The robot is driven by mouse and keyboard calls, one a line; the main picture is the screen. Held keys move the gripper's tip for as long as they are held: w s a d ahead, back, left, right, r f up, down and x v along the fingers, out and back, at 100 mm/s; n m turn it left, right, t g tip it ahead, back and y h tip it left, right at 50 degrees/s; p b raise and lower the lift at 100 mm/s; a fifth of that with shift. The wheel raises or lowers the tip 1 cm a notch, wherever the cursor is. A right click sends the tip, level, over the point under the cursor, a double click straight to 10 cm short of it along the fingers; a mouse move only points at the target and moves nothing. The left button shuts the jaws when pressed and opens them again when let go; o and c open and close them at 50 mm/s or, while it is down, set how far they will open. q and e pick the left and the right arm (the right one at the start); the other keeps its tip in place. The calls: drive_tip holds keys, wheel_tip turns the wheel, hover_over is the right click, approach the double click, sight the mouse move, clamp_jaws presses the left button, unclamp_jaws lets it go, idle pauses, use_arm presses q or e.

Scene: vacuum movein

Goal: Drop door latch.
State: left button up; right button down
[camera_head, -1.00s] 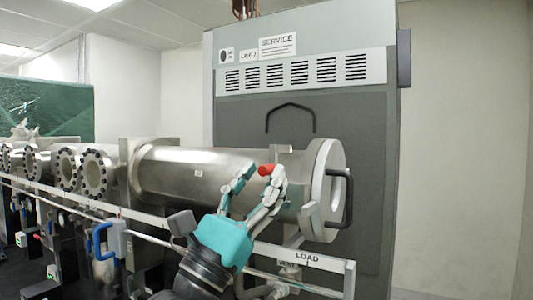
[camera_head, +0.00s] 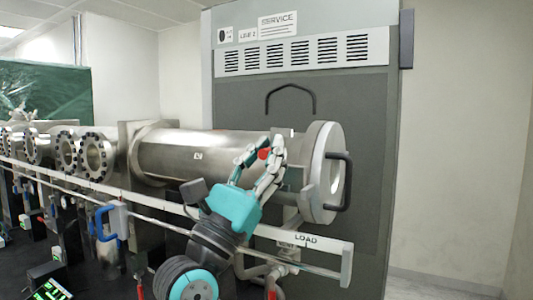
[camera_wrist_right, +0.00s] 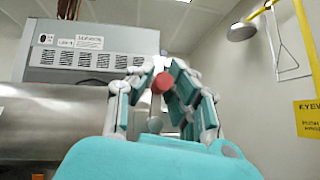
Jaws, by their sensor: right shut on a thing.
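The silver cylindrical chamber (camera_head: 200,160) lies sideways, with a thick round door (camera_head: 322,172) at its right end and a black door handle (camera_head: 345,180). My right gripper (camera_head: 264,152) is in front of the chamber, left of the door, fingers pointing up. Its fingers are closed around a red knob (camera_head: 264,154), which I take for the latch's end. The red knob also shows between the fingertips in the right wrist view (camera_wrist_right: 162,82). The rest of the latch is hidden by the fingers. My left gripper is not in view.
A grey cabinet (camera_head: 240,108) stands behind the chamber. A rail marked LOAD (camera_head: 306,239) runs along the front, below the gripper. A blue handle (camera_head: 103,222) is on the left. In the wrist view a yellow shower pipe (camera_wrist_right: 258,12) is at upper right.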

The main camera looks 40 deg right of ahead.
drive_tip(key=shift+f+m+g+b, duration=0.1)
drive_tip(key=shift+m+g+b, duration=0.2)
drive_tip(key=shift+b, duration=0.15)
drive_tip(key=shift+s+d+f+m+g+y+b, duration=0.1)
drive_tip(key=shift+s+m+g+y+b, duration=0.35)
drive_tip(key=shift+m+g+b, duration=1.15)
drive_tip(key=shift+s+d+m+g+y+b, duration=0.2)
drive_tip(key=shift+m+g+y+b, duration=0.35)
drive_tip(key=shift+m+g+b, duration=1.05)
drive_tip(key=shift+s+d+f+m+g+y+b, duration=0.1)
drive_tip(key=shift+s+m+g+y+b, duration=0.55)
drive_tip(key=shift+m+g, duration=1.65)
drive_tip(key=shift+w+r+m+t, duration=0.1)
drive_tip(key=shift+w+m+t, duration=0.15)
drive_tip(key=shift+m+t, duration=0.35)
drive_tip(key=c, duration=1.3)
unclamp_jaws()
drive_tip(key=shift+w+g, duration=0.1)
drive_tip(key=shift+g, duration=0.2)
drive_tip(key=shift+o, duration=0.2)
drive_tip(key=shift+f, duration=0.2)
